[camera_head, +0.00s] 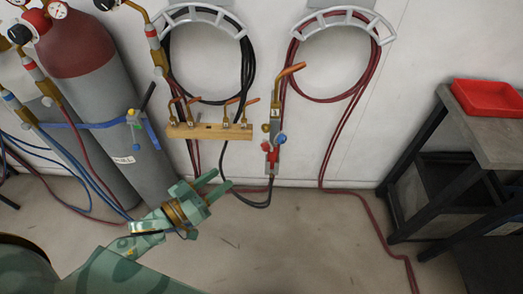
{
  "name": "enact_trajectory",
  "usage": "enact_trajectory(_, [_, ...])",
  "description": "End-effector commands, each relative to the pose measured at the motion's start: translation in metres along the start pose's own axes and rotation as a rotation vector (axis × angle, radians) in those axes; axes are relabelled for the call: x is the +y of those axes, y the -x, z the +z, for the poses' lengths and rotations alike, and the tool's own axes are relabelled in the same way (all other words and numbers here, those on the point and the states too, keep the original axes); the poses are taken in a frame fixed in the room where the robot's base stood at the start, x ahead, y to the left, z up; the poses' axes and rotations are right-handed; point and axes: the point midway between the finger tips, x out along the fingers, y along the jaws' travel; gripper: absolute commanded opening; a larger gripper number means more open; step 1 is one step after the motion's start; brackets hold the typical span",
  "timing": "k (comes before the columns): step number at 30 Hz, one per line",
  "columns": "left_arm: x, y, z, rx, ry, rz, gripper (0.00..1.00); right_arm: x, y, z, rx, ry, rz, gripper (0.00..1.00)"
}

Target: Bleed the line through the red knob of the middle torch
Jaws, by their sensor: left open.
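A torch (273,125) with a copper-orange angled tip hangs upright against the wall, right of the wooden rack. Near its lower end it has a small red knob (266,147) on the left and a blue knob (281,138) on the right. Dark and red hoses run from its bottom. Several small brass pieces with orange-red tips stand in the wooden rack (222,132); I cannot tell whether they are torches. My left gripper (221,182) is open and empty, below the rack and lower left of the red knob, apart from both. My right gripper is not in view.
Gas cylinders (88,80) with gauges and a blue strap stand at the left. Coiled hoses hang on white wall hooks (340,20). A dark-framed table (490,125) with a red tray (487,98) stands at the right. A red hose (372,215) crosses the otherwise clear middle floor.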

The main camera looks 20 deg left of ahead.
Motion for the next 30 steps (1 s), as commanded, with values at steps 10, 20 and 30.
enact_trajectory(10, [-0.001,-0.087,0.001,0.003,-0.004,-0.001,0.46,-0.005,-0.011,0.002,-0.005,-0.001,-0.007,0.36])
enact_trajectory(20, [-0.001,-0.14,0.001,0.0,-0.003,-0.002,0.46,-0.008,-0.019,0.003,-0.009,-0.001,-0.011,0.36])
enact_trajectory(30, [-0.001,-0.145,0.001,-0.002,-0.003,-0.003,0.46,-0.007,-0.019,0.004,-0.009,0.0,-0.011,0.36])
